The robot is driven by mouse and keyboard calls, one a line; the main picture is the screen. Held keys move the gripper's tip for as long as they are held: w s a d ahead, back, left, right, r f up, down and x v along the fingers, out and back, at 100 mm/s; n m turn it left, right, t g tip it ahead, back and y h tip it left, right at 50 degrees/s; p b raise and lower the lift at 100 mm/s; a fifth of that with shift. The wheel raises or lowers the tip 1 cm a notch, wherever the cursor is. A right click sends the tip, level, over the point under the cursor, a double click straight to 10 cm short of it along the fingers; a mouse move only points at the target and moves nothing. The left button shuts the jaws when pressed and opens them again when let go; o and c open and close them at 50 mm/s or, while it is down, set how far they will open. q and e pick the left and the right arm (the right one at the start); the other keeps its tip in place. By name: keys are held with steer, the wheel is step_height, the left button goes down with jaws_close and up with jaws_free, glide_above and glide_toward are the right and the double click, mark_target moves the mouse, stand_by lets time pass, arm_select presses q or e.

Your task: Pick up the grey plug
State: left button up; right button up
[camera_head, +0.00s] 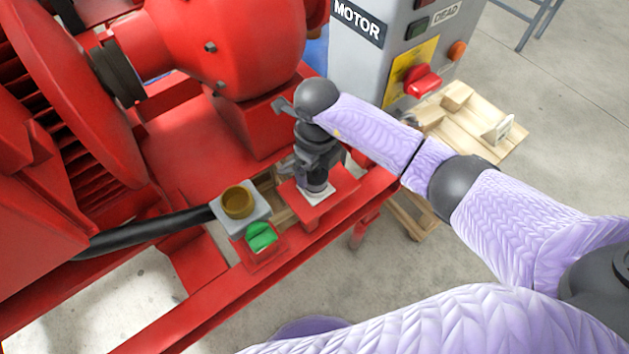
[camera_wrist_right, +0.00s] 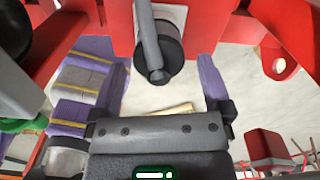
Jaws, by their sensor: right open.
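The grey plug (camera_head: 317,186) is a dark, short cylinder on a white plate on a red bracket at the skid's edge. My right gripper (camera_head: 316,163) is directly above it in the head view and hides its upper part. In the right wrist view, the plug (camera_wrist_right: 159,55) shows as a dark round body with a grey bar across it. It lies ahead of and between the lines of my open, purple-padded right fingers (camera_wrist_right: 155,88). I cannot tell whether either finger touches it. My left gripper is not in view.
Left of the plug are a grey block (camera_head: 256,218) with a brass ring (camera_head: 238,203), a black hose (camera_head: 150,232) and a green part (camera_head: 262,237). The red pump housing (camera_head: 235,50) stands behind. A grey motor panel (camera_head: 372,55) and wooden pallet (camera_head: 480,125) are at the right.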

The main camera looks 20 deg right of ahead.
mark_target(316, 175)
step_height(316, 175, down, 3)
steer(key=shift+r+b, duration=0.1)
steer(key=shift+b, duration=0.3)
steer(key=shift+f, duration=0.25)
steer(key=shift+r, duration=0.2)
steer(key=shift+c, duration=1.3)
steer(key=c, duration=0.7)
jaws_close()
step_height(316, 175, up, 9)
steer(key=p, duration=0.4)
steer(key=shift+r, duration=0.15)
steer(key=shift+r+p, duration=0.3)
steer(key=shift+r, duration=0.1)
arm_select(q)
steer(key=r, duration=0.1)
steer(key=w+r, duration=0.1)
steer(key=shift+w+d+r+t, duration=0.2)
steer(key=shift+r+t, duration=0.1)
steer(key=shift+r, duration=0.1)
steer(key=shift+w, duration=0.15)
